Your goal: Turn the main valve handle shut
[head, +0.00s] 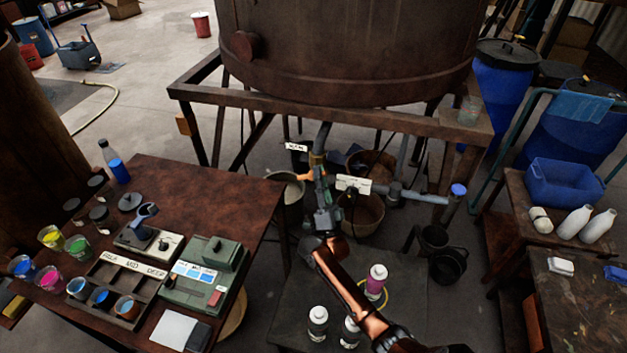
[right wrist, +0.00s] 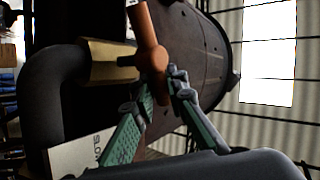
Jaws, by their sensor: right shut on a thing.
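The main valve handle is an orange lever with a rounded hub (right wrist: 152,58), seen large in the right wrist view. In the head view it is a small orange bar (head: 307,176) under the big vat. It sits on a brass valve body (right wrist: 108,62) joined to a dark bent pipe (right wrist: 50,85). My right gripper (head: 322,190) reaches in from below. Its green-padded fingers (right wrist: 162,88) are shut on the handle, just below the hub in the wrist view. The fingers cover part of the handle. My left gripper is not in view.
A brown vat (head: 350,50) stands above on a frame (head: 300,107). White labels (head: 353,184) hang close to the valve. Buckets (head: 362,213) stand beneath the pipes. A table (head: 170,180) with cups and a green device is at left. Bottles (head: 376,280) stand near my right arm.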

